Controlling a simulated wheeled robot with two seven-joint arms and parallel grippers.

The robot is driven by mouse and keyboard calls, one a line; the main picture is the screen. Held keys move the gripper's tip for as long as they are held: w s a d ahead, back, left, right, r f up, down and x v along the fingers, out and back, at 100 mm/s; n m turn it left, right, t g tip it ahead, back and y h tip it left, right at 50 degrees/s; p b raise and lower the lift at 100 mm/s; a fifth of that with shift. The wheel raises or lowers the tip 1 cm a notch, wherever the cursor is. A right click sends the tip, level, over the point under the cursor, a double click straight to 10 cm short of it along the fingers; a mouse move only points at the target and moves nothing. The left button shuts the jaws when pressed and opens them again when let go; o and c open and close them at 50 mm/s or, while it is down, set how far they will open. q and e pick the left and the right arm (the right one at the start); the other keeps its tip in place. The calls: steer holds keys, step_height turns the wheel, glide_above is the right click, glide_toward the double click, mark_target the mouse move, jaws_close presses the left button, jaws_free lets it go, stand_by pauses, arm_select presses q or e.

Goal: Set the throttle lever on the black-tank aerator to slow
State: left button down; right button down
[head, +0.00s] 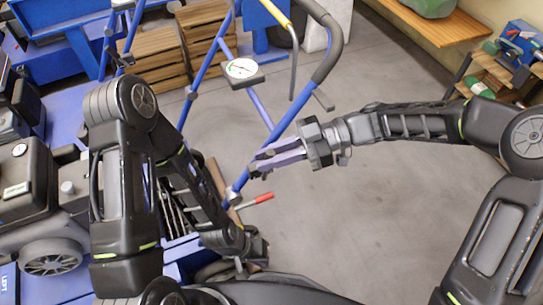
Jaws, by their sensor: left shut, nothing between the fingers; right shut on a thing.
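The black-tank aerator stands at the left, with its black tank (22,178) on a blue body. Its blue handle tube (290,125) slants up to a dark-gripped bar. My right gripper (254,164) is shut at this tube, its fingers pointing left. What it grips is too small and covered to identify; I cannot make out the throttle lever there. A red-tipped lever (258,201) sticks out just below the fingers, apart from them. My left gripper (258,248) is low, near my base, shut and empty, partly hidden by my own arm.
A round dial (241,69) sits on the handle frame above my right gripper. Wooden crates (158,62) and other blue machinery stand at the back left. A bench (440,22) and a shelf with bottles (492,75) line the right wall. Grey floor (390,200) is clear at centre right.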

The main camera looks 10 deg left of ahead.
steer(key=c, duration=1.6)
jaws_free()
steer(key=v, duration=0.8)
steer(key=shift+f, duration=0.1)
